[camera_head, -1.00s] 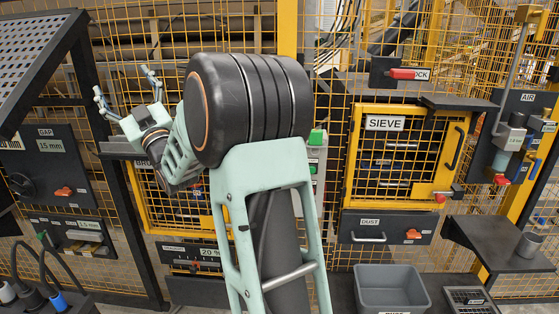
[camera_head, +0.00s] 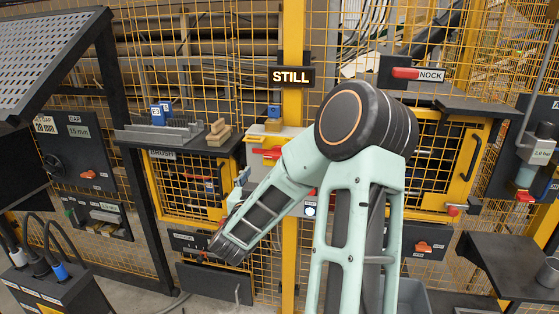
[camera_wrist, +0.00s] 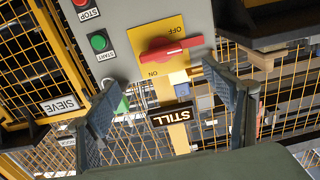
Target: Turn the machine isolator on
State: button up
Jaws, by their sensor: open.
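The machine isolator is a yellow plate (camera_wrist: 142,42) with a red handle (camera_wrist: 170,48) on a grey panel, upside down in the wrist view. The handle lies crosswise, its long end toward the right of that picture. OFF is printed on one side of it and ON on the other. My gripper (camera_wrist: 162,84) is open and empty, its two fingers apart below the handle in the picture and not touching it.
Green START (camera_wrist: 99,42) and red STOP (camera_wrist: 86,15) buttons sit beside the isolator. A STILL sign (camera_head: 292,76) hangs above the panel. A dark shelf (camera_head: 150,134) with blocks stands left of it. The yellow-framed sieve door (camera_head: 468,178) is to the right.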

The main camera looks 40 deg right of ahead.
aim_at(275, 157)
jog(key=p+x, duration=0.1)
jog(key=x, duration=0.9)
jog(key=shift+w+d, duration=0.1)
jog(key=shift+w, duration=0.2)
jog(key=shift+c, duration=0.2)
jog(key=c, duration=1.1)
